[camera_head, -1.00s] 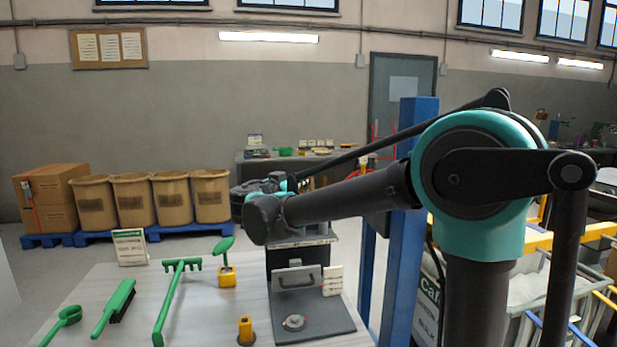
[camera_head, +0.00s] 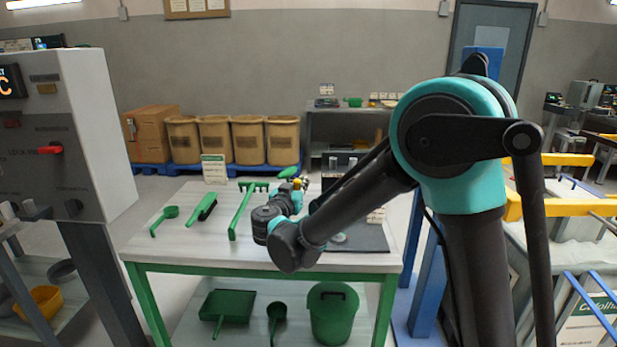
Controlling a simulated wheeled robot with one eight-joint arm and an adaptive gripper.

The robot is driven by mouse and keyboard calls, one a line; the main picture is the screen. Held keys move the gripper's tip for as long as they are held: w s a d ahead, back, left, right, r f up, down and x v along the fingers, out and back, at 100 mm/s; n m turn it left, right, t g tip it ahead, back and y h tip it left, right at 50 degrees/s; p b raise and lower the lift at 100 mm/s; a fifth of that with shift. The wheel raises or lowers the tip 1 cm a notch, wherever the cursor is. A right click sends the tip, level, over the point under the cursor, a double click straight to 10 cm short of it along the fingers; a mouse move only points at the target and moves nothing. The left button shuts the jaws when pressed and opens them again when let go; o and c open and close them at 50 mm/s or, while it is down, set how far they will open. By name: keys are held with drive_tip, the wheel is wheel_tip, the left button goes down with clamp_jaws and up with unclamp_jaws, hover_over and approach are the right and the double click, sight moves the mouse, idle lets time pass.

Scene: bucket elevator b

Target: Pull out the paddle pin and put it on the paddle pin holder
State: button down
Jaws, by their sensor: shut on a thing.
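My gripper (camera_head: 290,197) is at the far end of my stretched arm, in front of or above the table (camera_head: 165,240). It points away from the camera, and my wrist hides most of its fingers. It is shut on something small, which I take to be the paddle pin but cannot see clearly. A small yellow piece shows by its tip; whether it is held or stands behind is unclear. A green paddle-shaped head (camera_head: 288,172) shows just behind. I cannot make out the paddle pin holder; my arm covers that part of the table.
A green scoop (camera_head: 170,213), brush (camera_head: 203,206) and rake (camera_head: 242,208) lie on the table's left. A grey machine cabinet (camera_head: 75,130) with a red switch (camera_head: 50,149) stands at the left. A green bucket (camera_head: 333,312) is on the lower shelf. A blue post (camera_head: 425,270) stands right of the table.

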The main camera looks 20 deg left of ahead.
drive_tip(key=shift+f, duration=0.15)
drive_tip(key=shift+f, duration=2.75)
drive_tip(key=shift+f, duration=2.25)
drive_tip(key=c, duration=1.5)
unclamp_jaws()
drive_tip(key=shift+o, duration=0.2)
drive_tip(key=s, duration=1.2)
drive_tip(key=shift+a, duration=0.15)
